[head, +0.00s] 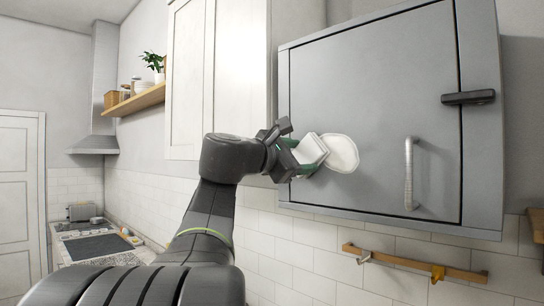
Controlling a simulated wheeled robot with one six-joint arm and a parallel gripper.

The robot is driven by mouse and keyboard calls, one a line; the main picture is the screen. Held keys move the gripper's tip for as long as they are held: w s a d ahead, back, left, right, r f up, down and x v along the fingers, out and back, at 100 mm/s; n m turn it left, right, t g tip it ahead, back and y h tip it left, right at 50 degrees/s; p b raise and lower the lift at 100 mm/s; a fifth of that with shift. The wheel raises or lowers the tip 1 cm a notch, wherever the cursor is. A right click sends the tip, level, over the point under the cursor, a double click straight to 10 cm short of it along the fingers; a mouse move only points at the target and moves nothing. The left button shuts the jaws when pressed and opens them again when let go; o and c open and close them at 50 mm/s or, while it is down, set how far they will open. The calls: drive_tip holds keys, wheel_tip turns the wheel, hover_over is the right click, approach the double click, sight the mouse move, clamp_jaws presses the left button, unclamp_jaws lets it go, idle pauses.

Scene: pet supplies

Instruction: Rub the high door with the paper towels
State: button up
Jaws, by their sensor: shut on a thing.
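The high door (370,90) is a grey panel on a wall cabinet at the right, with a vertical metal handle (409,172) and a dark latch (468,97) on its right side. The door looks closed. My gripper (298,158) is shut on the paper towels (311,149), a small white folded pad, at the lower left of the door. A white rounded patch (341,153) shows just right of the pad, against the door face. The fingertips are partly hidden by the pad.
A white cabinet (188,80) hangs left of the grey one. A wooden rail with hooks (412,262) is on the tiled wall below the door. A shelf with a plant (140,98) and a counter with a hob (95,246) are at the left.

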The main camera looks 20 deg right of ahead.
sight(316, 147)
drive_tip(key=shift+w+d, duration=0.1)
drive_tip(key=shift+d, duration=0.1)
drive_tip(key=shift+s+d, duration=0.3)
drive_tip(key=shift+s, duration=0.3)
drive_tip(key=shift+s+d, duration=0.35)
drive_tip(key=shift+s, duration=0.3)
drive_tip(key=shift+s+d, duration=0.3)
drive_tip(key=shift+s, duration=0.3)
drive_tip(key=shift+s+d, duration=0.7)
drive_tip(key=shift+s, duration=0.4)
drive_tip(key=shift+s+d, duration=0.7)
drive_tip(key=shift+s, duration=0.4)
drive_tip(key=shift+s+d, duration=0.7)
drive_tip(key=shift+s, duration=0.4)
drive_tip(key=shift+w, duration=0.1)
